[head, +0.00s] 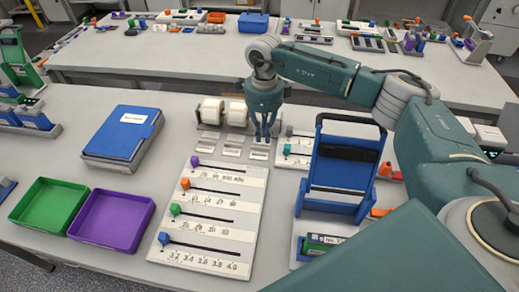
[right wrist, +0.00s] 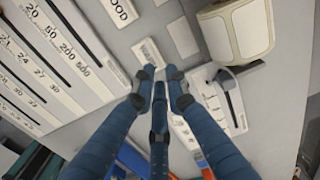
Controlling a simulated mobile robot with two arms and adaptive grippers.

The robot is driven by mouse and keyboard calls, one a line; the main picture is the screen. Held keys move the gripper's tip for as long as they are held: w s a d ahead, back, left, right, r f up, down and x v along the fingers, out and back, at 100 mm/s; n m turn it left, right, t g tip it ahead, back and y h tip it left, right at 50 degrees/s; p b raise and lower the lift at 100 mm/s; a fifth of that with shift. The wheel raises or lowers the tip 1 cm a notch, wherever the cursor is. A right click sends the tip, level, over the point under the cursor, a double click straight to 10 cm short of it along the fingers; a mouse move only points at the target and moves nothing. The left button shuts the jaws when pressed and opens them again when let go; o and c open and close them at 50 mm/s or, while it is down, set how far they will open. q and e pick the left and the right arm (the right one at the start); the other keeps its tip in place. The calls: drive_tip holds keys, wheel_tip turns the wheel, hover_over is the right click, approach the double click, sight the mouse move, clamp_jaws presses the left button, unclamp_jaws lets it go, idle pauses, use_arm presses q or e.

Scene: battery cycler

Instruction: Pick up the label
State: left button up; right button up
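My right gripper (head: 263,139) points down over the label area at the back of the near table. In the right wrist view its blue fingers (right wrist: 159,80) are slightly apart, with nothing visible between them. A small white label (right wrist: 148,52) with print too blurred to read lies just beyond the fingertips. In the head view, several small pale labels (head: 232,152) lie in a row below two white rolls (head: 211,110). Which one is under the fingers is partly hidden. My left gripper is not in view.
A white slider board (head: 250,215) with colored knobs lies in front of the labels. A blue upright frame (head: 340,170) stands close on the right. A blue binder (head: 123,133), green tray (head: 22,220) and purple tray (head: 85,240) are on the left.

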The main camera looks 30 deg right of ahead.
sight(265, 152)
drive_tip(key=f+p, duration=0.2)
drive_tip(key=f, duration=0.1)
drive_tip(key=f+p, duration=0.1)
drive_tip(key=f, duration=0.1)
drive_tip(key=shift+s+d, duration=0.2)
drive_tip(key=shift+d, duration=0.1)
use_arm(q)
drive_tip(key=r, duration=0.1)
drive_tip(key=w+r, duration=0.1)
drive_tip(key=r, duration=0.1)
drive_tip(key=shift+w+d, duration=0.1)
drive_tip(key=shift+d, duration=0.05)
use_arm(e)
drive_tip(key=shift+f, duration=0.45)
drive_tip(key=shift+w, duration=0.1)
clamp_jaws()
drive_tip(key=shift+r, duration=0.1)
